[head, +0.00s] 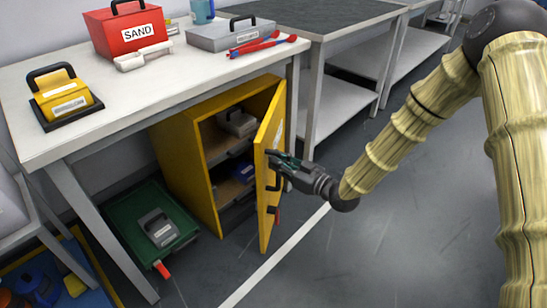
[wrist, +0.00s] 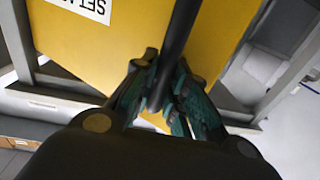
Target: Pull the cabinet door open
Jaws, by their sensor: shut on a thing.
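The yellow cabinet (head: 183,163) stands under the white workbench. Its door (head: 265,210) is swung partly open towards me, and grey and blue items show on the shelves inside. My gripper (head: 277,160) is at the outer face of the door, at its upper part. In the wrist view my gripper (wrist: 168,95) has its fingers closed around a dark bar-shaped door handle (wrist: 180,35). The yellow door panel (wrist: 100,45) with a white label lies behind the handle.
On the workbench (head: 120,100) are a red SAND box (head: 122,32), a grey case (head: 230,36) and a yellow case (head: 65,92). A green container (head: 145,220) sits on the floor left of the cabinet. The floor (head: 380,230) right of the door is clear.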

